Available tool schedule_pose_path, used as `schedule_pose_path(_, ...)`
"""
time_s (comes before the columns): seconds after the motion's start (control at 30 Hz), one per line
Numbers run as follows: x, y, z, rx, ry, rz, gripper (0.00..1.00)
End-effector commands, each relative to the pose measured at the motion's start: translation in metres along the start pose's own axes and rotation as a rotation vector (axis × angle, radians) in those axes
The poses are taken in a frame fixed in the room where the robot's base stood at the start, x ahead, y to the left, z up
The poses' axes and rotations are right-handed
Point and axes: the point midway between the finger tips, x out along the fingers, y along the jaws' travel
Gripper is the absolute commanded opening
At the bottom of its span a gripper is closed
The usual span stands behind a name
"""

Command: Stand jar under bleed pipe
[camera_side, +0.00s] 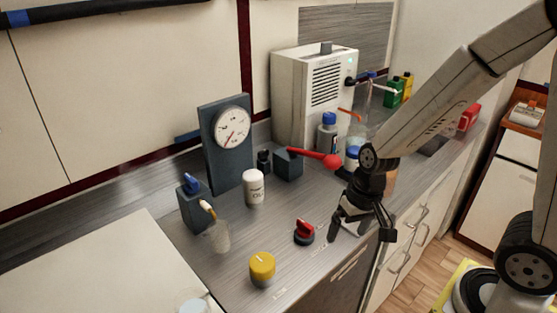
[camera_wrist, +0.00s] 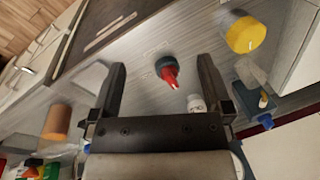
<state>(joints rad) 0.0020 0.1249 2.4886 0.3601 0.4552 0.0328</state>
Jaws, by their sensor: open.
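A clear jar (camera_side: 216,237) stands upright on the steel counter at the left, and its glass is hard to make out. The bleed pipe (camera_side: 207,208), with a pale tip, comes out of a dark block (camera_side: 190,210) with a blue handle. The tip appears at or over the jar's mouth; I cannot tell whether it is centred. In the wrist view the jar (camera_wrist: 255,70) shows faintly beside the pipe (camera_wrist: 263,100). My gripper (camera_side: 363,226) is open and empty, near the counter's front edge, well right of the jar. Its fingers (camera_wrist: 162,65) are spread in the wrist view.
A red knob (camera_side: 304,230), yellow-topped pot (camera_side: 262,268) and white bottle (camera_side: 253,187) stand between my gripper and the jar. Behind are a gauge panel (camera_side: 215,165), a red-ended lever (camera_side: 325,159) and a white machine (camera_side: 300,100). A clear round thing (camera_side: 193,305) is cut off below.

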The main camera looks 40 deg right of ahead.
Motion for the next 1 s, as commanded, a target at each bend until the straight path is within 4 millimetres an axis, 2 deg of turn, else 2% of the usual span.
schedule_pose_path(0.2, -0.016, 0.016, -0.005, -0.253, 0.111, 0.089, 1.00)
schedule_pose_path(0.33, -0.021, 0.020, -0.008, -0.337, 0.147, 0.118, 1.00)
schedule_pose_path(1.0, -0.023, 0.022, -0.009, -0.371, 0.159, 0.130, 1.00)
